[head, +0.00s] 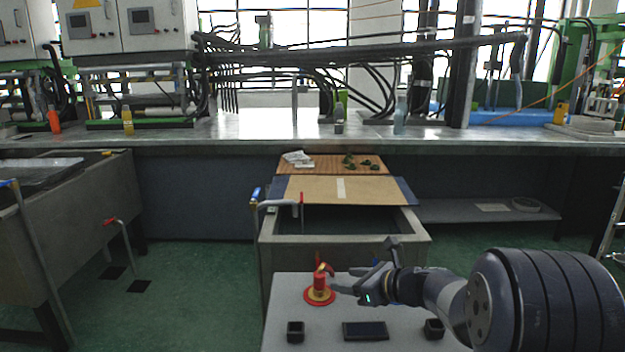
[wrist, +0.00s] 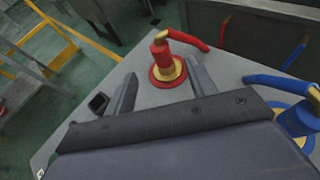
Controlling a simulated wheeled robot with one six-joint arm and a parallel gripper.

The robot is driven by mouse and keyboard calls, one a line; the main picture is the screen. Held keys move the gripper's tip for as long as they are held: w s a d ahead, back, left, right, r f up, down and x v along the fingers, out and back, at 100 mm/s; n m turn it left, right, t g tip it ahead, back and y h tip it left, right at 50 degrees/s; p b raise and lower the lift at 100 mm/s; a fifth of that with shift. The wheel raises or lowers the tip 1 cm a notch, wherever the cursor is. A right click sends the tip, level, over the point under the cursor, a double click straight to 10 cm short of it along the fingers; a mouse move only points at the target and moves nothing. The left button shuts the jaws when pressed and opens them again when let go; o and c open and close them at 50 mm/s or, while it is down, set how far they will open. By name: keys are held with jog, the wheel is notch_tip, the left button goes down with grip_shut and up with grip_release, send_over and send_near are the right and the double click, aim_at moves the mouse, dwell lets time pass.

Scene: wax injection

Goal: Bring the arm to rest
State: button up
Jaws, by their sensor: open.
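My gripper (head: 358,283) is at the end of my arm, which reaches in from the right above the pale table (head: 285,340). Its two fingers are apart and nothing shows between them. The wrist view shows both fingers of my gripper (wrist: 163,88) spread, with a red fixture (wrist: 162,55) on a round red and brass base beyond them. In the head view, this red fixture (head: 320,283) stands upright just left of the fingertips, apart from them. A blue fixture (wrist: 298,120) shows at the right edge of the wrist view, partly cut off.
Small dark boxes (head: 295,331) (head: 434,329) and a flat dark tray (head: 365,331) sit along the table's near side. A grey sink (head: 418,232) with a board (head: 370,190) across it stands behind. Green floor (head: 190,300) is open at left.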

aim_at(320, 268)
jog(key=x, duration=0.9)
jog(key=shift+a+f+b, duration=0.2)
jog(key=shift+b, duration=0.2)
jog(key=r+p, duration=0.2)
jog(key=shift+w+a+r+p, duration=0.2)
jog(key=shift+w+r+p, duration=0.05)
jog(key=shift+w+p, duration=0.1)
jog(key=shift+r+p, duration=0.7)
jog(key=shift+p, duration=0.85)
jog(key=shift+r+p, duration=0.35)
jog(key=shift+f, duration=0.1)
